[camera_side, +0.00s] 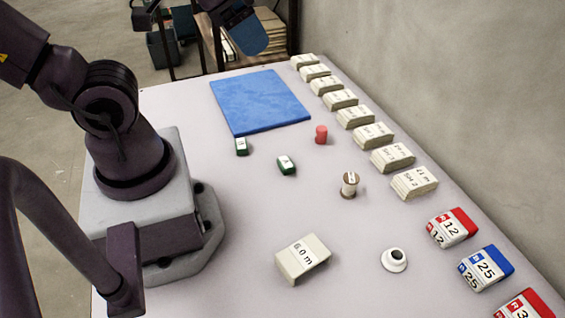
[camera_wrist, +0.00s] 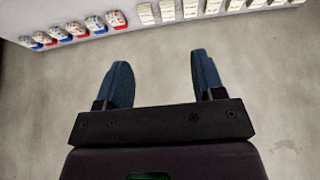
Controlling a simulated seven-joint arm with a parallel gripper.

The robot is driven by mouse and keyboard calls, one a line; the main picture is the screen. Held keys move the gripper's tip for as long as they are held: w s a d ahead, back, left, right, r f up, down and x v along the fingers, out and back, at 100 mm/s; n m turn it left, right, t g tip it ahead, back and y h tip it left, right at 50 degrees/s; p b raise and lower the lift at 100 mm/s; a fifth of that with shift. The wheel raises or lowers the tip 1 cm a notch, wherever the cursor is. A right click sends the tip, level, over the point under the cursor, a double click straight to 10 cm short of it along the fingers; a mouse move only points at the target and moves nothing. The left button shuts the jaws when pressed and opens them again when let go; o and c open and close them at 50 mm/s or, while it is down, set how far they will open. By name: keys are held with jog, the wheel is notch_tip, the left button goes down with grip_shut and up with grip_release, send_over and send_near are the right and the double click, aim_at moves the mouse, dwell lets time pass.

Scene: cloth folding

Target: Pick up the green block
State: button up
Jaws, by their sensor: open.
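Two small green blocks with white labelled tops lie on the table in the side view: one green block (camera_side: 286,165) near the middle, another green block (camera_side: 241,146) just below the blue cloth's lower edge. I cannot tell which one the task means. My gripper (camera_side: 252,40) has blue fingers and is at the top of the side view, well away from both blocks. In the wrist view my gripper (camera_wrist: 162,62) has its two fingers spread, with only bare grey surface between them. No green block is clearly visible on the table there.
A flat blue cloth (camera_side: 260,100) lies on the table (camera_side: 225,240). A red cylinder (camera_side: 321,135), a spool (camera_side: 349,185), a white round piece (camera_side: 394,260) and a "6.0 m" block (camera_side: 303,257) stand apart. Pale labelled blocks (camera_side: 375,135) line the wall side; red and blue labelled boxes (camera_side: 486,268) are at lower right.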

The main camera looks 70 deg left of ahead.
dwell(0.7)
jog(key=n+g+y, duration=0.2)
jog(key=n+g, duration=0.3)
jog(key=n, duration=1.1)
send_near(241, 143)
jog(key=shift+a+f, duration=0.2)
jog(key=shift+f, duration=0.5)
jog(key=shift+a+f, duration=0.15)
jog(key=shift+f, duration=0.55)
jog(key=shift+w+a+f, duration=0.1)
jog(key=shift+a+f, duration=0.05)
jog(key=shift+f, duration=0.9)
jog(key=shift+w+a+f, duration=0.1)
jog(key=shift+a+f, duration=0.05)
jog(key=shift+f, duration=0.95)
jog(key=shift+w+a+f, duration=0.1)
jog(key=shift+f, duration=0.95)
